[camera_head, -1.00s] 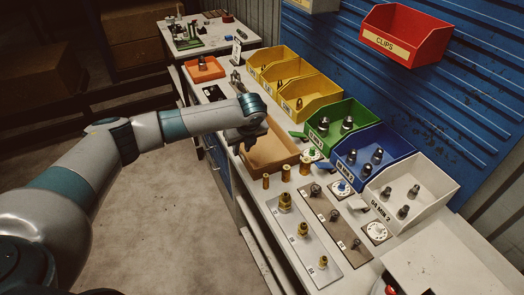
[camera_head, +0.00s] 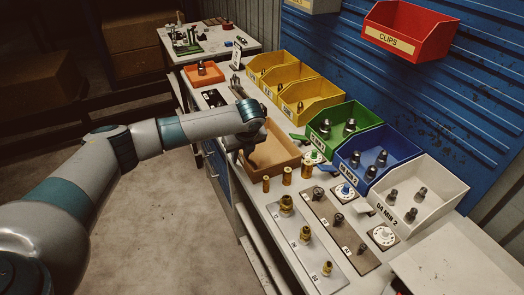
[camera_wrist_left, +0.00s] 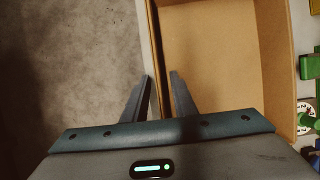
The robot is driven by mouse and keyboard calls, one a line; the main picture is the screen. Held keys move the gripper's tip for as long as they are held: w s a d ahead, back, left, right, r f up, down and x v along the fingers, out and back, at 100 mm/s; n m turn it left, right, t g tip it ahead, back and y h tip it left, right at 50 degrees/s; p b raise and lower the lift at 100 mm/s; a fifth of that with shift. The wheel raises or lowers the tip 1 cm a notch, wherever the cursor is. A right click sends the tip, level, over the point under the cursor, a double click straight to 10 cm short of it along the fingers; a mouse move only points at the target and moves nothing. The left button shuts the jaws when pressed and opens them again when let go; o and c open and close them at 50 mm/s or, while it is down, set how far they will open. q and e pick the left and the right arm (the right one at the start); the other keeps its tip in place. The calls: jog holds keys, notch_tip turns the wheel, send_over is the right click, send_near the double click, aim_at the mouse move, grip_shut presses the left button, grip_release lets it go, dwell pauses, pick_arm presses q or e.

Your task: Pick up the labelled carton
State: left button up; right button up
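The carton (camera_head: 280,148) is an open-topped brown cardboard box on the bench, in front of the yellow and green bins. I see no label on the sides in view. My left gripper (camera_head: 247,156) is at its left wall. In the left wrist view the carton (camera_wrist_left: 212,60) fills the upper right and its inside looks empty. There the left gripper (camera_wrist_left: 160,76) is open, with one finger on the outer side of the wall and the other on the inner side. I cannot tell whether the fingers touch it. My right gripper is not in view.
Yellow bins (camera_head: 312,92), a green bin (camera_head: 345,120), a blue bin and a white bin line the bench's back. Brass fittings (camera_head: 287,176) stand close in front of the carton. An orange tray (camera_head: 205,75) lies beyond it. The floor left of the bench is clear.

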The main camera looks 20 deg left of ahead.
pick_arm(q)
grip_shut()
jog(key=shift+r, duration=0.15)
jog(key=shift+r+b, duration=0.35)
jog(key=shift+r, duration=0.3)
notch_tip(320, 180, up, 8)
jog(key=shift+r+b, duration=0.25)
jog(key=shift+b, duration=0.8)
